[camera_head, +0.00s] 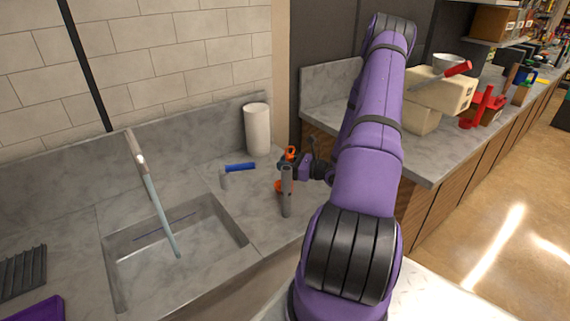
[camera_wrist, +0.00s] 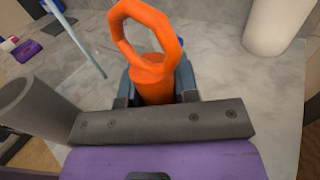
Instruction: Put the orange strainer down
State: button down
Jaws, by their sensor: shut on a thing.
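The orange strainer (camera_wrist: 152,82) shows in the wrist view with an angular ring on top and a solid body below. My gripper (camera_wrist: 155,90) is shut on that body, with a dark finger on each side. In the head view the strainer's ring (camera_head: 290,153) shows at my gripper (camera_head: 284,167), and another orange part shows lower down. It is over the grey counter (camera_head: 255,195), right of the sink. The strainer's lower end is hidden in the wrist view, and I cannot tell whether it touches the counter.
A blue-handled tool (camera_head: 239,167) lies on the counter just left of my gripper. A white paper roll (camera_head: 257,130) stands behind. The sink (camera_head: 178,250) with its tall faucet (camera_head: 150,185) is at the left. Bare counter lies between the sink and my gripper.

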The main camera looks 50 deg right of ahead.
jog(key=shift+f, duration=0.1)
jog(key=c, duration=0.9)
grip_release()
jog(key=shift+o, duration=0.2)
jog(key=v, duration=1.2)
